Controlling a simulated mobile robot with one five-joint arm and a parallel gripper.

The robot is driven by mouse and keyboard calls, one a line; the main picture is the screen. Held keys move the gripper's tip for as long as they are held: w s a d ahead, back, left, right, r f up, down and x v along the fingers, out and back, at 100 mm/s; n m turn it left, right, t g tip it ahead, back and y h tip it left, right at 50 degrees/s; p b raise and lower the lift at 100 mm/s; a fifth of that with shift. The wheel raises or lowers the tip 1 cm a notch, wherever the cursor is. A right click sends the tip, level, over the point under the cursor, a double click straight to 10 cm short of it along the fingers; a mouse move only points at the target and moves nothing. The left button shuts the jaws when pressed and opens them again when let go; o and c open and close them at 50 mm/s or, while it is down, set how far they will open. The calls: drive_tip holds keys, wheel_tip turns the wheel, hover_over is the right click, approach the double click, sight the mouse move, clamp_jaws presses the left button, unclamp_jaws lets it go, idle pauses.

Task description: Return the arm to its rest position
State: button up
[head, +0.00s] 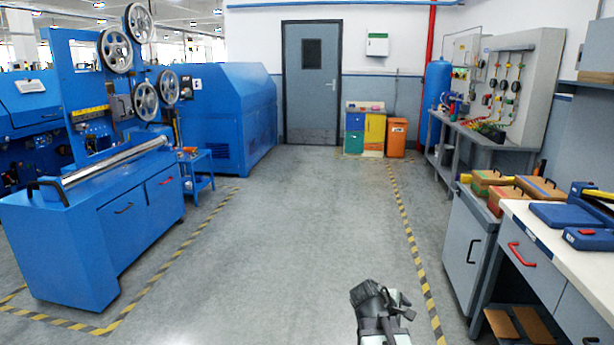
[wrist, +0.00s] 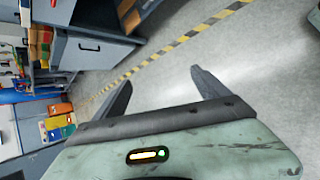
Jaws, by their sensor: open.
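My gripper (wrist: 162,92) shows in the wrist view with its two dark fingers spread wide apart. Nothing is between them; only grey floor lies beyond. In the head view my arm's end (head: 381,312) shows at the bottom, right of centre, over the floor and just left of the yellow-black floor stripe. Its fingertips cannot be made out there. The wrist view is tilted on its side.
A blue machine with pulleys (head: 142,95) stands at the left. A workbench (head: 560,240) and grey cabinet (head: 465,255) line the right. The floor (head: 310,230) between is clear, up to the grey door (head: 311,80). Coloured bins (head: 375,133) stand at the back.

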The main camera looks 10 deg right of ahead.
drive_tip(key=s+a+f+m+g+y, duration=0.1)
drive_tip(key=s+a+f+m+y, duration=0.15)
drive_tip(key=a, duration=0.35)
drive_tip(key=s+a+f+m+g+y, duration=0.1)
drive_tip(key=s+a+f+m+y, duration=0.2)
drive_tip(key=a, duration=0.4)
drive_tip(key=s+a+f+m+g+y, duration=0.1)
drive_tip(key=s+a+m+y, duration=0.1)
drive_tip(key=a+m, duration=0.35)
wheel_tip(320, 180, up, 20)
drive_tip(key=m+p, duration=0.1)
drive_tip(key=p, duration=1.9)
drive_tip(key=shift+s+a+g, duration=0.3)
drive_tip(key=shift+s+a, duration=0.05)
